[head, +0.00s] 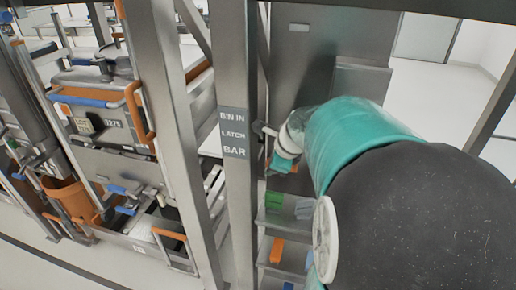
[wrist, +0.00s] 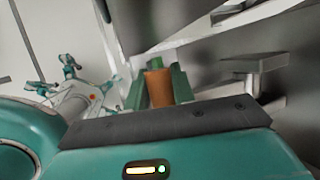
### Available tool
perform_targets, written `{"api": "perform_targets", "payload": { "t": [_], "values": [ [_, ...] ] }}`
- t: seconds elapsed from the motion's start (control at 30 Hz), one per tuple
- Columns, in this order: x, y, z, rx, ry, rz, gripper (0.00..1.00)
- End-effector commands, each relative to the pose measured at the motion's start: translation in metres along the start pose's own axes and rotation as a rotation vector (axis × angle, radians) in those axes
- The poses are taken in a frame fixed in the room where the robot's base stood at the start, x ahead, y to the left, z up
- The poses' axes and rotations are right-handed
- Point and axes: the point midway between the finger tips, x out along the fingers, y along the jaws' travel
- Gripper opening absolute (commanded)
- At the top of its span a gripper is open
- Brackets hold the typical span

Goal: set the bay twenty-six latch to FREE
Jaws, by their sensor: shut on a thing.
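My gripper (wrist: 158,74) shows in the wrist view with its green fingers on either side of an orange cylindrical handle (wrist: 158,88), shut on it. Whether this handle belongs to the bay twenty-six latch cannot be read. In the head view my teal arm reaches in from the right, and my gripper (head: 281,163) is beside a grey post (head: 237,60). The post carries dark labels (head: 235,132) reading "BIN IN", "LATCH" and "BAR". The latch is mostly hidden behind my arm. No FREE marking is legible.
A grey bin (head: 95,118) with an orange handle and a blue strip sits in the rack at left. An orange cup-like container (head: 68,197) is lower left. Shelves with green and orange items (head: 276,250) lie below my gripper. Steel uprights stand close to my arm.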

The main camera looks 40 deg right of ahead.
Motion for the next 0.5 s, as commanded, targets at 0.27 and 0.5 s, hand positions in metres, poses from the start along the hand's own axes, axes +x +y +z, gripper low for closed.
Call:
{"api": "perform_targets", "payload": {
  "t": [0.27,0.5],
  "values": [
    [0.023,0.007,-0.009,0.002,0.000,0.011,0.00],
    [0.032,0.007,-0.013,0.002,0.000,0.012,0.00]
  ]
}}
